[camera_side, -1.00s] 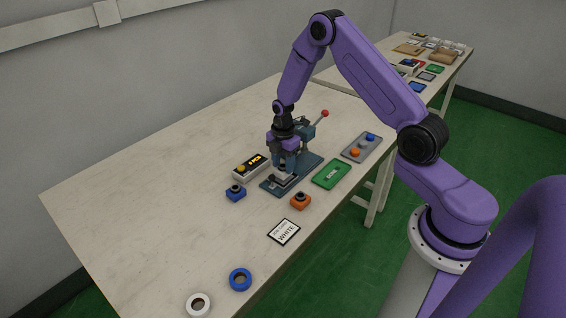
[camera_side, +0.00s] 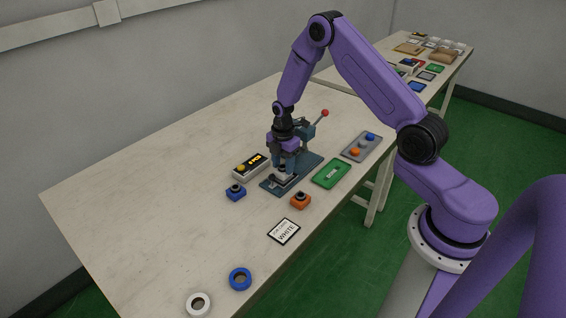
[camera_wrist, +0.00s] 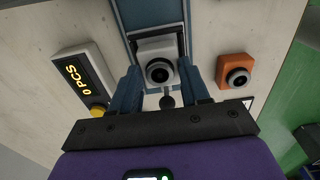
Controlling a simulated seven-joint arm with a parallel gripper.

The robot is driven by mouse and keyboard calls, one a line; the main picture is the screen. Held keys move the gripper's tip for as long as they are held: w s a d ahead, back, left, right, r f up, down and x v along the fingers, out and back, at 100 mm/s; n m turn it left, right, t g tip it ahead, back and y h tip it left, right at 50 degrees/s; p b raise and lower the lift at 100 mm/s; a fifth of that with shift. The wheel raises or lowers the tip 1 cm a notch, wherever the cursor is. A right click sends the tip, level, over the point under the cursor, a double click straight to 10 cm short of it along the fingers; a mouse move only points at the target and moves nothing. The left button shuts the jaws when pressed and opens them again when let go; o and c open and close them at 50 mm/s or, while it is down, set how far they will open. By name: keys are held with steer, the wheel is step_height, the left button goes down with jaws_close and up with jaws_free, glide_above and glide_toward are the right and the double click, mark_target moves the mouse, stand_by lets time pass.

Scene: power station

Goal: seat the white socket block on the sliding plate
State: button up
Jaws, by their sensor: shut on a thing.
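The white socket block (camera_wrist: 155,48), with a round black socket on top, is between the blue fingers of my gripper (camera_wrist: 160,78) in the wrist view. My gripper (camera_side: 284,167) is shut on it. In the side view the white block (camera_side: 282,173) shows low between the fingers, over the front end of the blue press base. The sliding plate (camera_side: 277,184) is the dark-framed piece there, largely covered by the block and fingers. Whether the block's underside touches the plate is hidden.
A toggle press with a red-knobbed lever (camera_side: 325,113) stands behind my gripper. A counter box (camera_side: 251,166) reads 0 PCS. A blue block (camera_side: 235,193), an orange block (camera_side: 301,201), a green tray (camera_side: 331,174) and a WHITE card (camera_side: 284,231) lie around. The table's left is clear.

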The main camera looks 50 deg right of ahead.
steer(key=shift+f, duration=0.4)
steer(key=o, duration=1.1)
steer(key=shift+o, duration=0.2)
step_height(320, 180, up, 16)
steer(key=s+a+r+m, duration=0.1)
steer(key=s+a+r, duration=0.4)
steer(key=a, duration=0.3)
steer(key=s+a+r+m, duration=0.2)
steer(key=s+a, duration=0.5)
steer(key=s, duration=0.2)
steer(key=s+r+m, duration=0.1)
steer(key=s+m, duration=0.1)
steer(key=s, duration=1.7)
steer(key=shift+s+r, duration=0.2)
steer(key=shift+s, duration=0.15)
